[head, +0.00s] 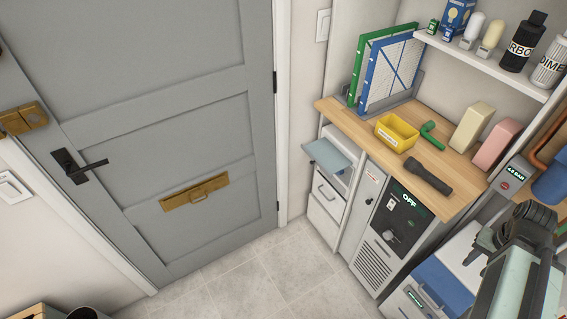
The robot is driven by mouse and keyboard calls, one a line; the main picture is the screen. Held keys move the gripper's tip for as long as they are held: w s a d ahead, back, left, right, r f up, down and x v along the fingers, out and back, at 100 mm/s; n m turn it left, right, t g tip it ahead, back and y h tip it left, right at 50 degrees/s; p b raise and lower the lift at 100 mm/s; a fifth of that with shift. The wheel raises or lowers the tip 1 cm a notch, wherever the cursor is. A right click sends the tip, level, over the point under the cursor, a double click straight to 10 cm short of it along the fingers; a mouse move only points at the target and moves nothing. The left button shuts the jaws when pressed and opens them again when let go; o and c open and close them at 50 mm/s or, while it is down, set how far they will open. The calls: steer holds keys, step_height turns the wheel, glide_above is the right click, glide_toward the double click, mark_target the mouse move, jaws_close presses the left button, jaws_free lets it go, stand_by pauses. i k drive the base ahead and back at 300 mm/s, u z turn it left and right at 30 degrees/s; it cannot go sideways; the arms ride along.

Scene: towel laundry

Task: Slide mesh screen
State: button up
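Two framed panels stand upright side by side at the back of the wooden counter. The blue-framed panel (392,72) has a pale gridded face with blue diagonal lines. The green-framed panel (361,67) is mostly hidden behind it. A grey holder (413,88) shows at their base. I cannot tell for sure which one is the mesh screen. My arm shows at the lower right, and its dark end (528,222) is well apart from the panels. Its fingers are not clear, so I cannot tell whether the gripper is open or shut.
On the counter (452,173) are a yellow bin (396,132), a green pipe piece (432,135), a black flashlight (428,177), and cream (472,127) and pink (497,144) blocks. A shelf (480,60) with bottles hangs above. The tiled floor before the grey door (170,120) is clear.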

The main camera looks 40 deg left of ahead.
mark_target(313, 162)
steer(key=u, duration=1.5)
steer(key=k, duration=0.15)
steer(key=u, duration=1.1)
steer(key=i, duration=0.6)
steer(key=u, duration=0.45)
